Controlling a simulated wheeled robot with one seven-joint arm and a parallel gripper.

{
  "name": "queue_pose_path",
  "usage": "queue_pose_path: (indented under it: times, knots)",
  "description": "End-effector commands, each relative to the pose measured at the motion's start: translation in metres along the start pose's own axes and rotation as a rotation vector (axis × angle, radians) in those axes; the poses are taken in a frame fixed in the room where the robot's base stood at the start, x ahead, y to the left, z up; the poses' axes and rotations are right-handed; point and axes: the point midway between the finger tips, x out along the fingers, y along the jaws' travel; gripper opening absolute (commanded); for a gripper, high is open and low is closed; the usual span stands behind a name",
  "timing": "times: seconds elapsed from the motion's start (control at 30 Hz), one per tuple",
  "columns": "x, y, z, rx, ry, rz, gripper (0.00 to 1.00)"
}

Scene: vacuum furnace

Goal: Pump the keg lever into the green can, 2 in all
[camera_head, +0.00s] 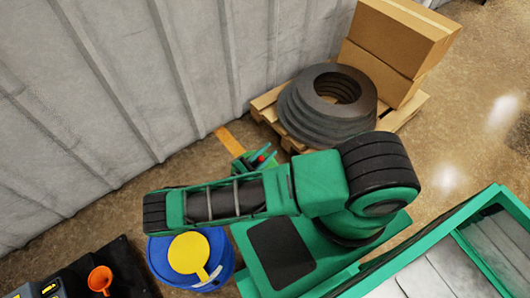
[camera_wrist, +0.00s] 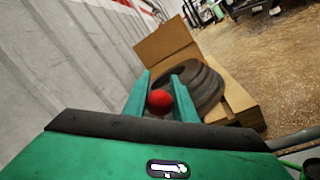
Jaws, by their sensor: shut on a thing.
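My gripper (camera_head: 258,160) is beyond my green arm in the head view. In the wrist view its two teal fingers (camera_wrist: 161,78) are shut on a round red knob (camera_wrist: 160,101), which looks like the keg lever's handle. The knob shows as a small red spot (camera_head: 262,158) in the head view. The rest of the lever and the keg below it are hidden by my arm and gripper. I cannot make out the green can for certain. A green curved edge (camera_wrist: 308,168) shows at the lower right of the wrist view, but I cannot tell what it belongs to.
A blue drum (camera_head: 225,262) with a yellow disc (camera_head: 189,252) stands below my arm. Dark rings (camera_head: 310,112) and cardboard boxes (camera_head: 405,35) sit on a pallet (camera_head: 408,108). A corrugated wall (camera_head: 130,75) runs behind.

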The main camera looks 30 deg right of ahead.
Motion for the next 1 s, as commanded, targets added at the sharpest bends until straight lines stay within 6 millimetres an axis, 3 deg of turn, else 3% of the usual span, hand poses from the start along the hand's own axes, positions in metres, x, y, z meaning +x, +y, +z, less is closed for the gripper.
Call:
queue_pose_path:
  times: [0.3,0.33,0.4,0.77,1.0]
  knots:
    - [-0.006,-0.007,-0.001,-0.011,0.007,-0.012,0.0]
    - [-0.006,-0.007,-0.001,-0.011,0.007,-0.012,0.27]
    - [-0.006,-0.007,-0.001,-0.011,0.007,-0.012,0.43]
    - [-0.004,-0.002,0.001,-0.006,0.005,-0.007,0.43]
    - [-0.002,0.015,0.022,-0.008,0.005,-0.009,0.43]
